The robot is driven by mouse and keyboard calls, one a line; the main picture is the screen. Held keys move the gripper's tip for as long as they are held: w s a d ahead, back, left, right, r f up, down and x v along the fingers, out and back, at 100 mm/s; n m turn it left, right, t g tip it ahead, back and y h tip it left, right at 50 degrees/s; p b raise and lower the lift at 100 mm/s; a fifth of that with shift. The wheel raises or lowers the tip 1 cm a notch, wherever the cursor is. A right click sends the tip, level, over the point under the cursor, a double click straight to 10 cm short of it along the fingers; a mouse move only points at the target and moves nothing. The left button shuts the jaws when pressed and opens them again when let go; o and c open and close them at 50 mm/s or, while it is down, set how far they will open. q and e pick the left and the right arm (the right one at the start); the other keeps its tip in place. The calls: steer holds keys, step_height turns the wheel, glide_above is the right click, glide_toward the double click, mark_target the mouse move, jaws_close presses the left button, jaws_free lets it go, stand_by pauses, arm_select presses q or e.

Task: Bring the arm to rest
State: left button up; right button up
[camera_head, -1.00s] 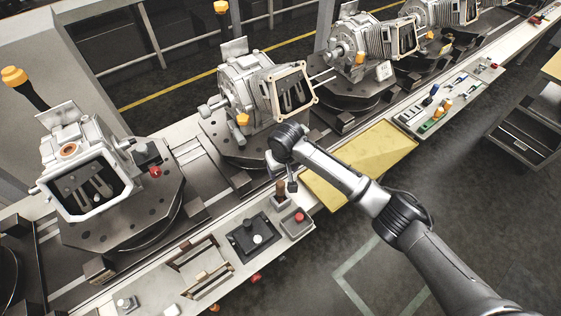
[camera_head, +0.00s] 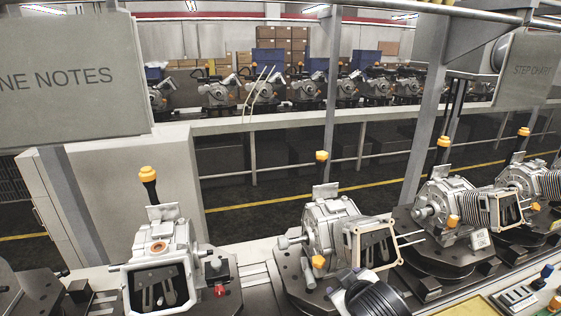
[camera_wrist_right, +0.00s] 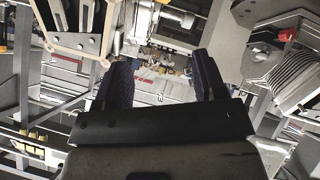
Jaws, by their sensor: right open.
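My right gripper (camera_wrist_right: 163,78) is open in the right wrist view. Its two dark fingers stand apart with nothing between them. In the head view only a dark and silver part of my right arm (camera_head: 370,297) shows at the bottom edge, in front of the second gear housing (camera_head: 335,232); the gripper itself does not show there. The wrist view looks tilted, with a housing flange (camera_wrist_right: 78,48) at upper left, apart from the fingers, and a ribbed housing (camera_wrist_right: 285,82) at right. My left gripper is in no view.
Gear housings stand on dark round fixtures along the conveyor, including a nearer one (camera_head: 163,262) at left and a ribbed one (camera_head: 450,208) at right. Orange-topped posts (camera_head: 148,175) rise beside them. Hanging signs (camera_head: 70,75) and a grey pillar (camera_head: 422,120) stand behind.

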steer(key=s+d+f+m+g, duration=0.2)
steer(key=s+f, duration=0.7)
steer(key=s, duration=0.4)
steer(key=s+d+f+m+g, duration=0.1)
steer(key=s+d+f+g, duration=0.2)
steer(key=s+f, duration=0.75)
steer(key=s+d+f+m+g, duration=0.2)
steer(key=s+f, duration=0.5)
steer(key=s, duration=0.9)
step_height(320, 180, up, 25)
steer(key=p, duration=2.5)
steer(key=shift+w, duration=0.45)
steer(key=shift+f, duration=0.1)
